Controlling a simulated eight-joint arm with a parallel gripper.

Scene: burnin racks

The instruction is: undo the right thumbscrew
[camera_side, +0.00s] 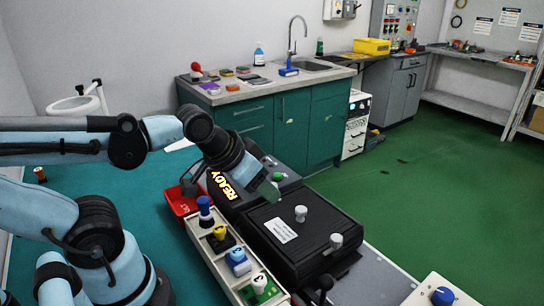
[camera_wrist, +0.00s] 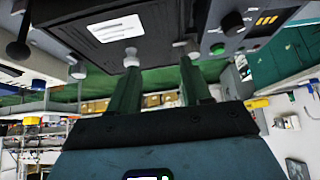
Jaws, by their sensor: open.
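The right thumbscrew (camera_side: 336,241) stands near the lid's right corner, and the other thumbscrew (camera_side: 300,213) is nearer my gripper (camera_side: 268,190). In the wrist view the box (camera_wrist: 70,25) is at the top; the right thumbscrew (camera_wrist: 78,70) lies left of my gripper (camera_wrist: 158,72), and the other thumbscrew (camera_wrist: 131,57) shows just beyond the left fingertip. My gripper is open with nothing between its dark green fingers. In the side view it is at the box's far left, apart from the right thumbscrew.
A control panel with a lit READY display (camera_side: 221,187) and a green button adjoins the box. A pale rack (camera_side: 212,250) of colored knobs runs along its near side. A black ball-topped lever (camera_side: 325,282) stands near the front. A red bin (camera_side: 180,204) sits behind the rack.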

